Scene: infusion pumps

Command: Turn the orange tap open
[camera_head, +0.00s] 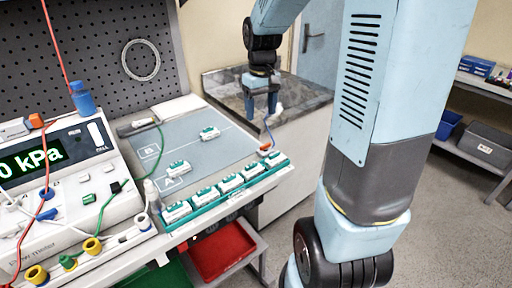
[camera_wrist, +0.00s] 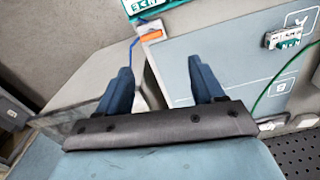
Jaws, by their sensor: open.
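The orange tap (camera_wrist: 152,36) shows in the wrist view as a small orange bar on a pale mount, with a blue tube at its left. In the head view the tap (camera_head: 265,147) is a small orange spot near the right end of the teal rack. My gripper (camera_head: 261,112) is open and empty above the counter at the back, beyond the tap and apart from it. In the wrist view the two dark blue fingers of my gripper (camera_wrist: 160,72) stand wide apart, with the tap ahead of them. How the tap is turned is too small to tell for sure.
A teal rack (camera_head: 228,200) holds several white-and-green pieces along the bench's front edge. Two more lie on the grey mat (camera_head: 215,155). A pump with a display (camera_head: 70,175) stands left. A grey stone-like top (camera_head: 305,95) lies under my gripper. A red bin (camera_head: 222,250) sits below.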

